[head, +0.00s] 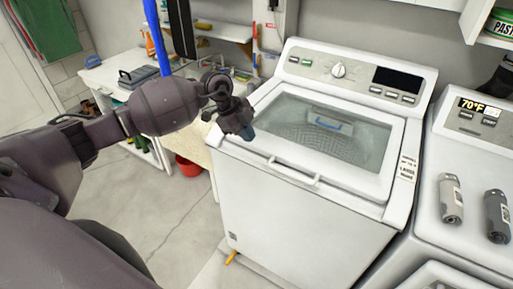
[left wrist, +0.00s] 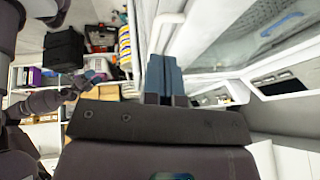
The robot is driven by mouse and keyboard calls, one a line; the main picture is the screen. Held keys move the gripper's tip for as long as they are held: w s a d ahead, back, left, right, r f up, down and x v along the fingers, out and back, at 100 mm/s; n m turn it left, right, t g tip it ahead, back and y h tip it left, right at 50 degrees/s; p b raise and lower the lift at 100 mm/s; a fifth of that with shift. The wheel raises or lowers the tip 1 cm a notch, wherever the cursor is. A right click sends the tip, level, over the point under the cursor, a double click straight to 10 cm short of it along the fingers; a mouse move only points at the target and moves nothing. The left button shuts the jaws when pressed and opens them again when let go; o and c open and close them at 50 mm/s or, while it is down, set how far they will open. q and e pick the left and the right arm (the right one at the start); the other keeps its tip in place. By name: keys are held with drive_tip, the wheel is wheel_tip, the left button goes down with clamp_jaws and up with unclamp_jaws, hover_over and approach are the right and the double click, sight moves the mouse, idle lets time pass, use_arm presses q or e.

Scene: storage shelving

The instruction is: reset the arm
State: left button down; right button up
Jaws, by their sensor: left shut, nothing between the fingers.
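My left arm reaches in from the left in the head view. Its gripper (head: 247,131) is just in front of the washer's front left top edge, pointing down and right. In the left wrist view the gripper's two blue-grey fingers (left wrist: 164,76) are together with nothing between them. The top-loading washer (head: 300,190) has its glass lid (head: 330,135) down, and a blue-handled item shows through it. My right gripper does not show clearly in the head view; an arm part with a bluish end shows at the left of the left wrist view.
A dryer (head: 440,215) stands to the right with two cylindrical containers (head: 451,198) (head: 497,215) on it. A white counter (head: 100,78) with a toolbox (head: 138,76) is behind my arm. A red bucket (head: 188,166) stands on the floor. The floor (head: 165,220) in front is clear.

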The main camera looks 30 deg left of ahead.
use_arm(q)
drive_tip(key=v, duration=0.3)
drive_tip(key=shift+s+r, duration=0.2)
drive_tip(key=shift+r, duration=0.15)
